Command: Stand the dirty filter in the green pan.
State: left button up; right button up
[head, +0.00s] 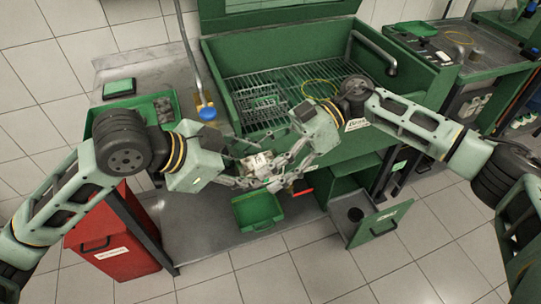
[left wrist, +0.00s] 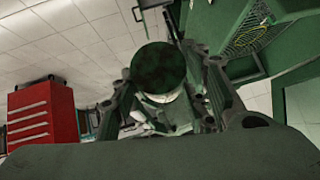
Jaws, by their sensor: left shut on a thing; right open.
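The dirty filter (left wrist: 158,68) shows in the left wrist view as a cylinder with a dark, round end and a pale side, between my left gripper's fingers (left wrist: 168,100). In the head view my left gripper (head: 262,178) is shut on the filter, whose white labelled part (head: 258,161) shows between the fingers. A green pan (head: 240,222) stands low in front of the bench, below the grippers in the picture. My right gripper (head: 284,166) is open, with its fingers close to the left ones and the filter. The fingers overlap, so I cannot tell whether they touch.
A green tray (head: 97,122) with dark parts stands on the grey bench at left. A green wash basin with a wire grate (head: 262,97) is behind the grippers. A red bin (head: 115,262) stands at lower left. An open green cabinet door (head: 385,222) juts out at right.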

jog(key=shift+c, duration=0.4)
pick_arm(q)
jog(key=shift+d, duration=0.1)
pick_arm(e)
jog(key=c, duration=1.1)
pick_arm(q)
jog(key=o, duration=1.1)
jog(key=shift+s, duration=0.1)
pick_arm(e)
jog(key=shift+w, duration=0.1)
jog(key=shift+c, duration=1.4)
pick_arm(q)
jog(key=o, duration=0.4)
jog(key=shift+c, duration=0.2)
jog(key=shift+r, duration=0.1)
